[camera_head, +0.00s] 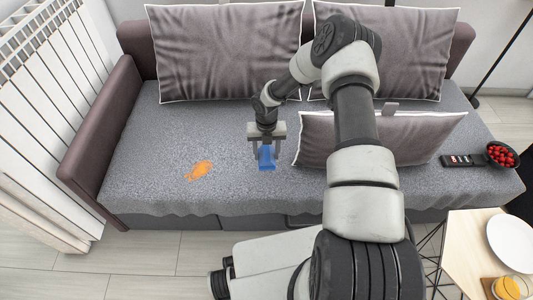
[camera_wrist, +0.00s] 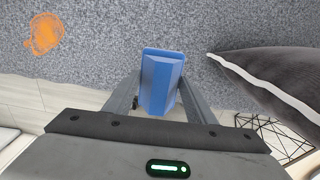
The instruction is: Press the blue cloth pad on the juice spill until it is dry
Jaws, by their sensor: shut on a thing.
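My gripper (camera_head: 266,157) is shut on the blue cloth pad (camera_head: 267,160), above the grey sofa seat, left of the small front cushion. In the wrist view the pad (camera_wrist: 160,82) sits between the two fingers. The orange juice spill (camera_head: 199,170) is a patch on the sofa seat, to the left of the pad and apart from it. The spill also shows at the upper left of the wrist view (camera_wrist: 44,34). The exact height of the pad over the seat is hard to tell.
The small cushion (camera_head: 317,140) lies close right of my gripper. Large cushions (camera_head: 228,50) line the back. A remote (camera_head: 462,160) and a bowl of red fruit (camera_head: 502,155) are on the seat's right end. A side table (camera_head: 470,247) stands front right. The seat around the spill is clear.

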